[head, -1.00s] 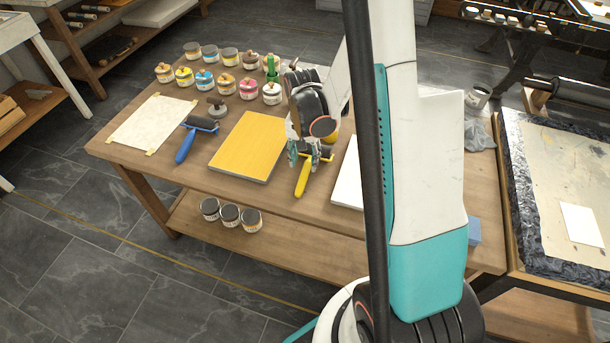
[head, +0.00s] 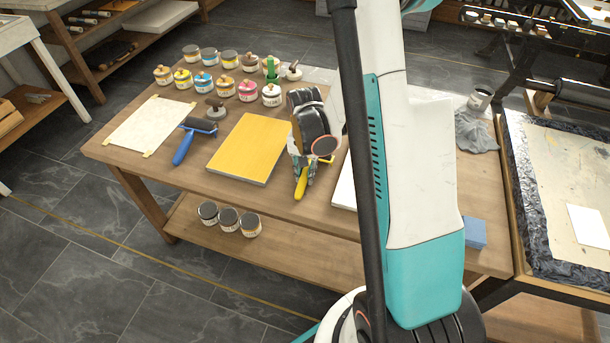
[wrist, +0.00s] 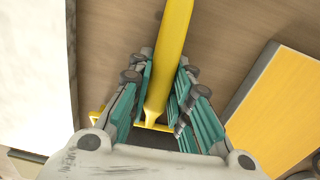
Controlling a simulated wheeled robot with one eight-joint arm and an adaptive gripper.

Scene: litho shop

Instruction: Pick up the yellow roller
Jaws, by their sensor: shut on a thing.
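The yellow roller (head: 301,183) is at the front of the wooden table, between the yellow slab and a white sheet. My gripper (head: 303,165) is over it, pointing down, and hides its head end in the head view. In the wrist view the yellow handle of the roller (wrist: 170,60) runs up between the teal fingers of my gripper (wrist: 162,100). The fingers are shut on the roller near where the handle meets its yellow frame. I cannot tell whether the roller is clear of the table.
The yellow slab (head: 250,148) lies close on the left, also seen in the wrist view (wrist: 275,110). A blue roller (head: 186,143) lies farther left. Several ink jars (head: 248,90) stand behind. A white sheet (head: 344,188) is close on the right. A blue block (head: 474,232) sits at the right edge.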

